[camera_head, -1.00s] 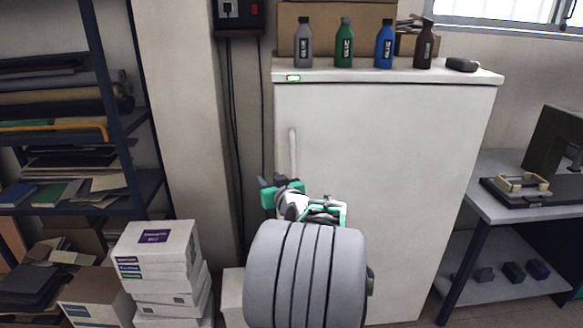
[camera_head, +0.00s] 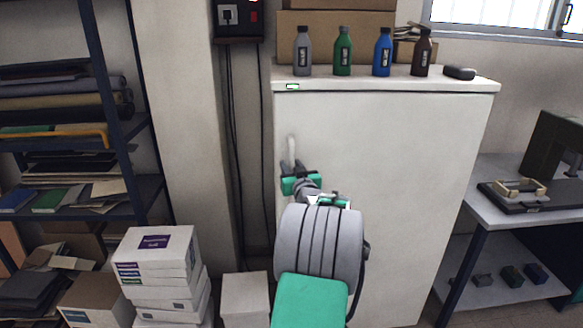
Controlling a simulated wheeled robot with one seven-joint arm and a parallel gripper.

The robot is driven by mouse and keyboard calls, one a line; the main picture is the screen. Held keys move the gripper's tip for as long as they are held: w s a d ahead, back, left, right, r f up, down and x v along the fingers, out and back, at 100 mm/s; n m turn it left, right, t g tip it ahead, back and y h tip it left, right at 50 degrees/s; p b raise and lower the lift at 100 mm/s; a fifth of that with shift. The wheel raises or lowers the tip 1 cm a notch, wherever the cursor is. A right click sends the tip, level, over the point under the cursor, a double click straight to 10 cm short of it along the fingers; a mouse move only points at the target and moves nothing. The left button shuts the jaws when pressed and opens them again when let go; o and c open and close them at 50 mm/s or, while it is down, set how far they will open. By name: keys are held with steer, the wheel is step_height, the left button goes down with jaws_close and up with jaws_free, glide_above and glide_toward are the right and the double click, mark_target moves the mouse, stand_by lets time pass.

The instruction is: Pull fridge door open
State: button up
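The white fridge door (camera_head: 410,170) faces me and looks shut. Its pale vertical handle (camera_head: 291,150) is near the door's left edge. My gripper (camera_head: 297,172) is at the lower part of the handle, which runs down to its dark fingers. My arm hides part of the handle and the lower door. I cannot tell whether the fingers are closed on the handle or only beside it.
Several bottles (camera_head: 343,52) and a dark small object (camera_head: 460,73) stand on the fridge top. Stacked white boxes (camera_head: 155,262) and a shelf rack (camera_head: 118,90) are at left. A workbench (camera_head: 490,205) stands close at the right. A white box (camera_head: 245,296) sits left of my arm.

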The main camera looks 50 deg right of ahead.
jaws_close()
stand_by(1.2)
